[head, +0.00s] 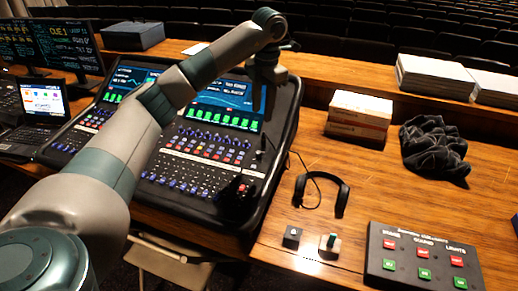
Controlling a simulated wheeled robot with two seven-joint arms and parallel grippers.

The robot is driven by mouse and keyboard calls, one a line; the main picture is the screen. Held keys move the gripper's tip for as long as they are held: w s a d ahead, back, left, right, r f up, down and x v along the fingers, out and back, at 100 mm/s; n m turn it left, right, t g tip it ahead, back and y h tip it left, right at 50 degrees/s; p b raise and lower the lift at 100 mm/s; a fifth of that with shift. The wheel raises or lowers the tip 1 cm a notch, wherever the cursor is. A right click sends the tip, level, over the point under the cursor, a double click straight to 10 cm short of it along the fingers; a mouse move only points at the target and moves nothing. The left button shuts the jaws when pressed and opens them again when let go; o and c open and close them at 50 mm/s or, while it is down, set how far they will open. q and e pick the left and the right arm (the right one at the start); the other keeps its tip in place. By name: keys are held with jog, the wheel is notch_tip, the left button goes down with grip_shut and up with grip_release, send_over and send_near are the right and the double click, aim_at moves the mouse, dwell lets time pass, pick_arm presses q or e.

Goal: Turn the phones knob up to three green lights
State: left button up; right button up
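The mixing desk (205,150) stands left of centre, with faders, coloured buttons, rows of small knobs and lit screens (225,105) with green meters. My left arm crosses over it from the lower left. My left gripper (262,108) hangs pointing down above the desk's right part, in front of the right screen. Its fingers are dark and too small to tell whether they are open or shut. A dark shape with a small red spot (241,188) is at the desk's lower right. I cannot make out which knob is the phones knob, or its green lights. My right gripper is not in view.
Headphones (342,196) lie right of the desk, with a cable toward it. A control box with red and green buttons (420,258), a small switch (330,243), a dark cloth (434,148) and stacked boxes (359,115) are on the wooden table. A laptop (42,97) stands left.

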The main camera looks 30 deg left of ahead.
aim_at(258, 152)
pick_arm(q)
jog(key=f+p, duration=0.1)
jog(key=f, duration=0.4)
jog(key=a+f+p, duration=0.1)
jog(key=f+p, duration=0.1)
jog(key=f, duration=0.3)
jog(key=f+p, duration=0.1)
jog(key=f, duration=0.4)
jog(key=shift+w+a, duration=0.15)
jog(key=shift+w, duration=0.05)
jog(key=shift+a+f+p, duration=0.1)
jog(key=shift+f+p, duration=0.3)
jog(key=shift+f, duration=0.45)
grip_shut()
